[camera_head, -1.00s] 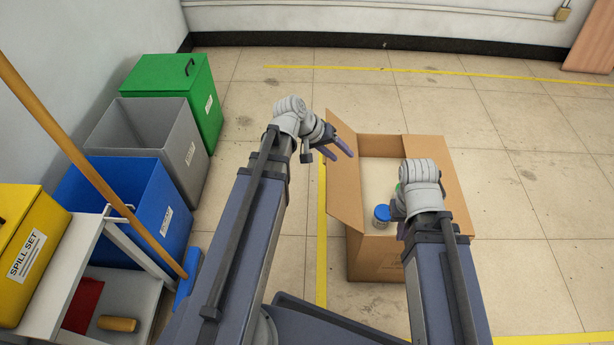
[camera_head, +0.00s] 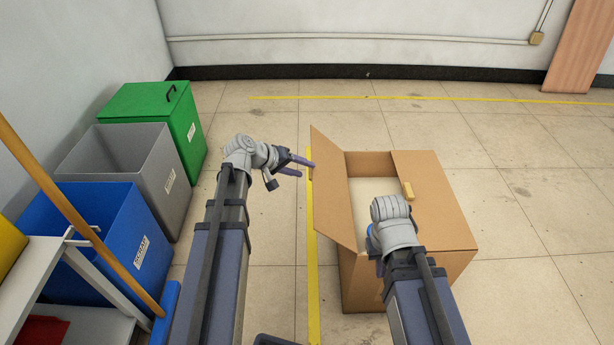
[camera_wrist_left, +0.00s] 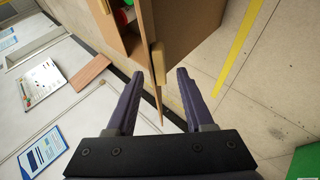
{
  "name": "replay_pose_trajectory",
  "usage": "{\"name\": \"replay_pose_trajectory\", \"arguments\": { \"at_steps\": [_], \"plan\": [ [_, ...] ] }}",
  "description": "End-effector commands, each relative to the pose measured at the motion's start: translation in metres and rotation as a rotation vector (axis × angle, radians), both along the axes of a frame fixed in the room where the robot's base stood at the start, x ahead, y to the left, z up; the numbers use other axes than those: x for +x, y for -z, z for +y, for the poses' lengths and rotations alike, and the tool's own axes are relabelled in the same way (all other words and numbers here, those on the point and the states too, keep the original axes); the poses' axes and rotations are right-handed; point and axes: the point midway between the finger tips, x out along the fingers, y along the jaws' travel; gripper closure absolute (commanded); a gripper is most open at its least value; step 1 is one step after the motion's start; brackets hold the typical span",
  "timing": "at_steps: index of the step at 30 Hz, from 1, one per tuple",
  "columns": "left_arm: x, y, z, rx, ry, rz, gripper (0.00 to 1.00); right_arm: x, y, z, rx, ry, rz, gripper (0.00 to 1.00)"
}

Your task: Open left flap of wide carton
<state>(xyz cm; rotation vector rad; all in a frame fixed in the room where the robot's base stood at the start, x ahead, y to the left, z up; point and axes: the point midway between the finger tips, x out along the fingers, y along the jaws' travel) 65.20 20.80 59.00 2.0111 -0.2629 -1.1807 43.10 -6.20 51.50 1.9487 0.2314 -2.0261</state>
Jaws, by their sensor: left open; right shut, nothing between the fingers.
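The wide carton (camera_head: 376,282) stands open on the floor right of centre. Its left flap (camera_head: 338,190) is raised and leans outward to the left, with a small tan tab on its outer edge. My left gripper (camera_head: 306,168) is open beside that edge. In the left wrist view the flap is seen nearly edge-on, with its tab (camera_wrist_left: 157,62) between the open fingers; contact cannot be told. The right flap (camera_head: 438,200) lies over the right side and carries another tan tab (camera_head: 408,191). My right gripper (camera_head: 380,267) is low at the carton's front, mostly hidden by its wrist.
A blue lid (camera_head: 370,240) shows inside the carton. Green, grey (camera_head: 150,205) and blue (camera_head: 120,270) bins line the left side. A wooden pole (camera_head: 80,215) leans near the shelf. Floor right of the carton is clear.

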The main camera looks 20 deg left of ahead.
Motion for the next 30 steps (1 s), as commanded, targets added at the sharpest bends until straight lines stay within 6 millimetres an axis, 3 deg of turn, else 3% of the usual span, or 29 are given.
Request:
{"name": "replay_pose_trajectory", "arguments": {
  "at_steps": [1,6,17,30],
  "plan": [
    [0.005,0.009,-0.004,0.001,0.003,0.0,0.47,0.0,0.009,0.0,0.001,-0.001,0.0,1.0],
    [0.013,0.017,-0.012,0.001,0.001,-0.001,0.47,0.0,0.017,0.0,0.002,-0.003,0.0,1.0],
    [0.015,0.018,-0.015,0.0,0.0,0.0,0.47,0.0,0.018,0.001,0.003,-0.004,0.001,1.0],
    [0.015,0.018,-0.014,0.002,0.0,0.001,0.95,0.0,0.018,0.001,0.003,-0.004,0.001,1.0]
  ]
}}
